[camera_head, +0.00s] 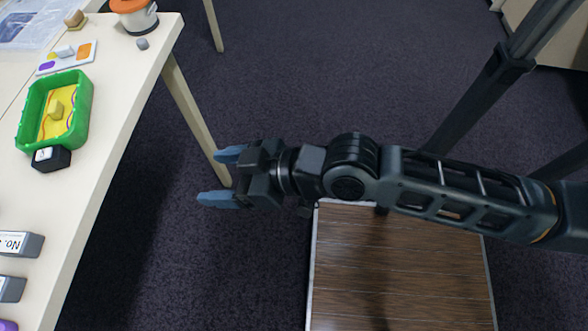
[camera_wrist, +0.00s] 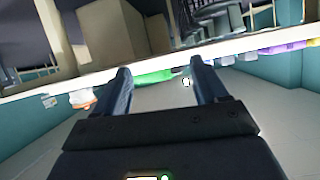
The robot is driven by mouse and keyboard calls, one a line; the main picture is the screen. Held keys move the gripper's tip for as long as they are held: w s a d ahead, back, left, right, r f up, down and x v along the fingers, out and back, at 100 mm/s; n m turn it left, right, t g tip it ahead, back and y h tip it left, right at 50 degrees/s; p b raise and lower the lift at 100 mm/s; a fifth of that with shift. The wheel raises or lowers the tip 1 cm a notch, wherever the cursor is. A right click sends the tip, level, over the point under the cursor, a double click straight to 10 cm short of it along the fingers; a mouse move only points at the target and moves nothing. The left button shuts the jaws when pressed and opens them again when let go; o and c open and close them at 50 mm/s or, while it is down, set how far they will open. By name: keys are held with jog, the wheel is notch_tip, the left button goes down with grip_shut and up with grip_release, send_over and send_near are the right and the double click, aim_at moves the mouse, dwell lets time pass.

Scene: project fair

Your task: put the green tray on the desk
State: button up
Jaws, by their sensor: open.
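The green tray (camera_head: 84,108) lies on the white table (camera_head: 118,95) at the left of the head view. It has raised green walls, a yellow inside with coloured markings, and a small yellow block in it. My gripper (camera_head: 222,176) is open and empty, off the table's right edge, with its blue fingers pointing left toward the table. It is apart from the tray. In the wrist view a strip of the green tray (camera_wrist: 155,76) shows between the fingers, beyond the table edge. I cannot tell which surface is the desk.
A black block with a white label (camera_head: 50,158) sits at the tray's near end. An orange-topped pot (camera_head: 140,20), a card (camera_head: 66,57) and grey label blocks (camera_head: 20,244) stand on the table. A wood-topped surface (camera_head: 400,270) lies below my arm. Dark carpet is open beyond.

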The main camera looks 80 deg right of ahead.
jog(key=s+a+r, duration=0.1)
jog(key=s+r, duration=0.2)
jog(key=s, duration=0.4)
jog(key=s+r+n+t, duration=0.1)
jog(key=s+r, duration=0.2)
jog(key=s, duration=0.3)
jog(key=shift+s+a, duration=0.35)
